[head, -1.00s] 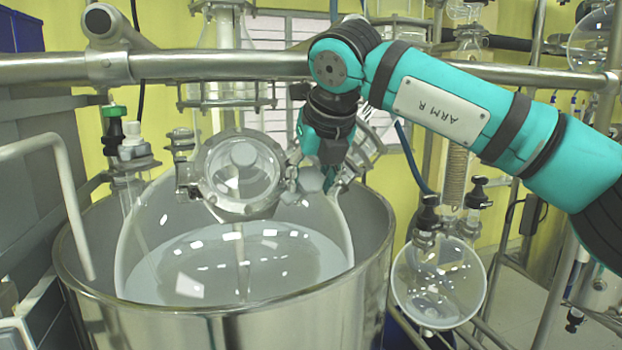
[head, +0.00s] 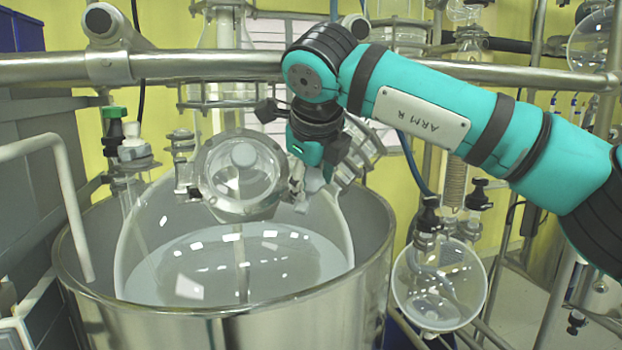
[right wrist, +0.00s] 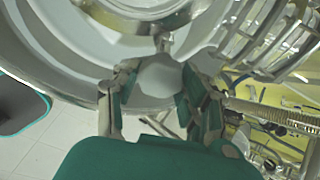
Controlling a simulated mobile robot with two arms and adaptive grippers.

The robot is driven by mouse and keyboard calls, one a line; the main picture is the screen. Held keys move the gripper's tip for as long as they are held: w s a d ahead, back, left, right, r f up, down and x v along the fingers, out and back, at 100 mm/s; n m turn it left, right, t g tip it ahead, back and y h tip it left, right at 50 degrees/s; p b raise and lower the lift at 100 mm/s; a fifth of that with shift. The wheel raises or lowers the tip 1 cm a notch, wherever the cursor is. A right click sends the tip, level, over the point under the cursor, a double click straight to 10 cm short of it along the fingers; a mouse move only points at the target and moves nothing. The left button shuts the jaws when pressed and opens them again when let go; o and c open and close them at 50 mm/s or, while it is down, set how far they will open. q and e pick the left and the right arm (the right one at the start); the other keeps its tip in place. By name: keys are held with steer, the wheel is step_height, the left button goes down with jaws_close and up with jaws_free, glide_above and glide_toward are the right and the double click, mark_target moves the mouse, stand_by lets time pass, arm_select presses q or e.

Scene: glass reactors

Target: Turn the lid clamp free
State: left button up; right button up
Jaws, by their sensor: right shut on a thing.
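The glass reactor vessel (head: 150,255) sits in a steel jacket (head: 210,330). Its round glass lid (head: 240,172) with a metal rim is on the front of the vessel's top. The lid clamp's grey knob (head: 314,180) is at the lid's right side. My right gripper (head: 304,188) reaches down to it from above. In the right wrist view the knob (right wrist: 160,78) lies between the two fingers of the right gripper (right wrist: 155,85), which are shut on it. The fingers partly hide the clamp. My left gripper is not in view.
A steel rail (head: 210,66) crosses behind the vessel. Glass fittings and a ribbed neck (head: 355,155) stand close to my right gripper. A round glass flask (head: 440,282) hangs at the right. A bent grey pipe (head: 70,195) stands at the left.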

stand_by(0.4)
steer(key=o, duration=1.2)
steer(key=shift+s+r, duration=0.1)
steer(key=shift+r, duration=0.05)
steer(key=v, duration=1.1)
steer(key=shift+s+r, duration=0.25)
steer(key=shift+r, duration=0.05)
